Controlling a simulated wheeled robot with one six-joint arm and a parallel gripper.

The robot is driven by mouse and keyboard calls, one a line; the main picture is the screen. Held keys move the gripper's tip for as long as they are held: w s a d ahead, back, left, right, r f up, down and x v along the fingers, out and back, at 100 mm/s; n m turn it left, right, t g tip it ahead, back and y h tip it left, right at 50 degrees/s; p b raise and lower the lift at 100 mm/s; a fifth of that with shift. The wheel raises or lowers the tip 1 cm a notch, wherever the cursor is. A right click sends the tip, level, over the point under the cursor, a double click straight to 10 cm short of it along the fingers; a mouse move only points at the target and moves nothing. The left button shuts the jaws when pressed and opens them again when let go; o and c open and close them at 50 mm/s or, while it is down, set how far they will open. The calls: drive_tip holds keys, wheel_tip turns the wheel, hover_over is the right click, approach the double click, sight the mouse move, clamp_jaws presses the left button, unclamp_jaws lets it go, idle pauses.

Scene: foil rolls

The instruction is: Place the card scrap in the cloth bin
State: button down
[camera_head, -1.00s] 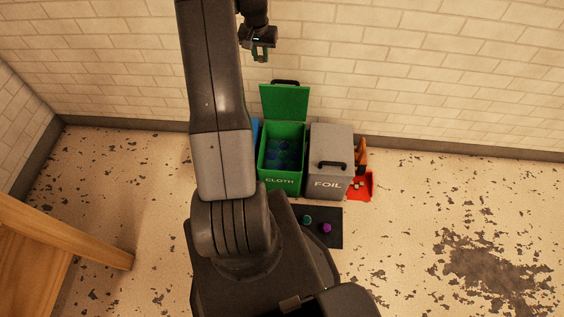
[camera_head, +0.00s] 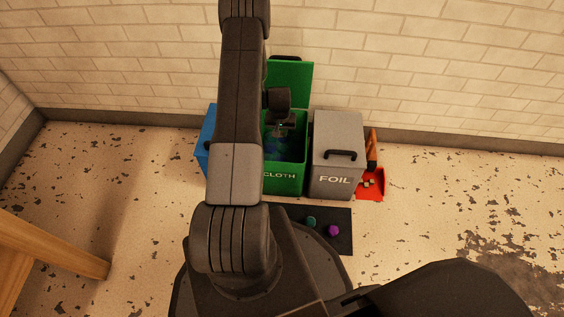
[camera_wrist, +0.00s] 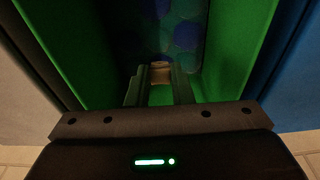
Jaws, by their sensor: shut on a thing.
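The green cloth bin (camera_head: 285,186) stands near the wall with its lid raised against the wall side. Dark blue rounded shapes show inside it. My gripper (camera_head: 284,131) is over the bin's opening and points down. In the wrist view my gripper (camera_wrist: 160,82) is shut on the card scrap (camera_wrist: 160,74), a small tan piece between the fingertips. Green bin walls show on both sides of the fingers. The scrap is too small or hidden to make out in the head view. I cannot tell how far it is above the bin's contents.
A grey foil bin (camera_head: 334,170) with a shut lid stands right of the cloth bin. A blue bin (camera_head: 206,147) is on the left, partly behind my arm. A red dustpan (camera_head: 371,187), a dark mat (camera_head: 342,215) with small teal and purple things, and a wooden table (camera_head: 50,247) also show.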

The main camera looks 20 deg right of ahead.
sight(282, 155)
drive_tip(key=f+b, duration=0.1)
drive_tip(key=f, duration=0.3)
drive_tip(key=f+b, duration=0.1)
drive_tip(key=f, duration=0.3)
drive_tip(key=f+b, duration=0.1)
drive_tip(key=f, duration=0.3)
drive_tip(key=shift+s+f+b, duration=0.25)
drive_tip(key=shift+s+b, duration=0.1)
drive_tip(key=shift+b, duration=0.05)
drive_tip(key=shift+f, duration=0.2)
drive_tip(key=c, duration=1.3)
unclamp_jaws()
drive_tip(key=shift+r, duration=0.1)
drive_tip(key=r+p, duration=0.1)
drive_tip(key=r, duration=0.3)
drive_tip(key=s+r+p, duration=0.1)
drive_tip(key=r, duration=0.3)
drive_tip(key=r+p, duration=0.1)
drive_tip(key=r, duration=0.3)
drive_tip(key=shift+s+a+p, duration=0.35)
